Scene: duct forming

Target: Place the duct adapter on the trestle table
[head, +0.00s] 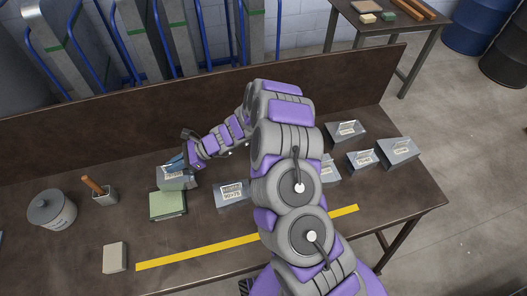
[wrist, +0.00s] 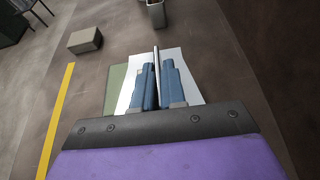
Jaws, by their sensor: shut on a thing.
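The duct adapter (head: 177,182) is a grey sheet-metal piece with a pale label, at the left middle of the brown workbench. My gripper (head: 180,163) comes down on its top from the right. In the wrist view, the blue fingers of my gripper (wrist: 158,70) are shut on an upright thin flange of the adapter (wrist: 192,88). I cannot tell whether the adapter touches the bench. A smaller table (head: 405,22) at the top right, apart from the bench, looks like the trestle table; its legs are only partly seen.
A green block (head: 167,206) lies right beside the adapter. Several similar labelled metal pieces (head: 398,152) stand on the bench's right.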

